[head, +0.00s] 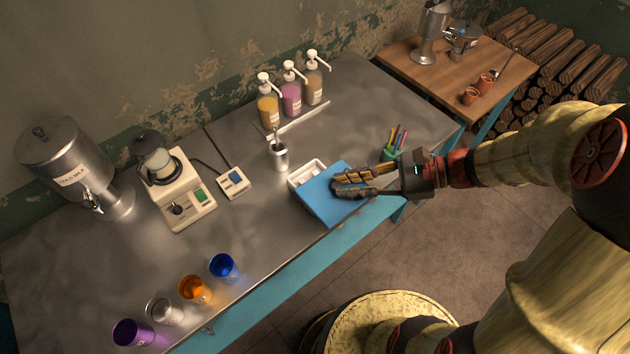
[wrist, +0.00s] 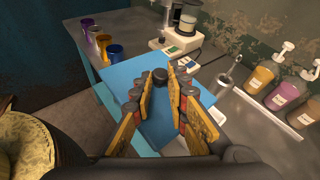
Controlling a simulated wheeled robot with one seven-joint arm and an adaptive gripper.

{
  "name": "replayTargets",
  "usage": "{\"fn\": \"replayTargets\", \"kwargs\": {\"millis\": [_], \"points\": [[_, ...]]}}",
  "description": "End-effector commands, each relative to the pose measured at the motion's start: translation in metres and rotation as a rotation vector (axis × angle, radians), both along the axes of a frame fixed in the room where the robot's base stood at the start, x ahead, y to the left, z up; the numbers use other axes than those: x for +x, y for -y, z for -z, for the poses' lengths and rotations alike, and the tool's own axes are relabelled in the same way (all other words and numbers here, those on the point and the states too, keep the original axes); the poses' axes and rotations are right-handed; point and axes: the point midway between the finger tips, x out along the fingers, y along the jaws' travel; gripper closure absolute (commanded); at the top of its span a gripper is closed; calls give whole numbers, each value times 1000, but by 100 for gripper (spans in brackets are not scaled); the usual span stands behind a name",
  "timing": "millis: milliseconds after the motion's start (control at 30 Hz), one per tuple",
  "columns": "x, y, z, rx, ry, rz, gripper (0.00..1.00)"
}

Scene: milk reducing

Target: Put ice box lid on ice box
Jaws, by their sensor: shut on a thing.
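The ice box lid (head: 322,208) is a flat blue panel near the table's front edge. It also fills the middle of the wrist view (wrist: 126,72), with a dark knob (wrist: 160,76) between my fingers. My gripper (head: 336,187) reaches in from the right and is shut on the lid at its knob. The ice box (head: 306,173) is white, and only its back left part shows behind the lid. The lid hides the rest. I cannot tell whether the lid touches the box.
A metal cup with utensils (head: 279,156) and a small scale (head: 233,182) stand close behind and left. A green pen holder (head: 391,155) is right beside my gripper. Pump bottles (head: 291,97) stand at the back. Coloured cups (head: 195,289) line the front left; the table's middle left is clear.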

Motion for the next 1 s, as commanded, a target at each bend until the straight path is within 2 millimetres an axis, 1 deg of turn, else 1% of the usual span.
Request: {"fn": "replayTargets", "kwargs": {"millis": [67,167,267,600,700,800,900,1000], "points": [[-9,-5,9,0,4,2,100],[-3,-5,14,-16,36,-4,100],[10,-8,22,-17,44,-9,100],[84,-26,57,-18,44,-9,100],[97,-29,76,-16,40,-9,100],[110,-31,90,-17,42,-6,100],[118,-33,99,-18,42,-7,100],[122,-34,102,-18,43,-7,100]]}}
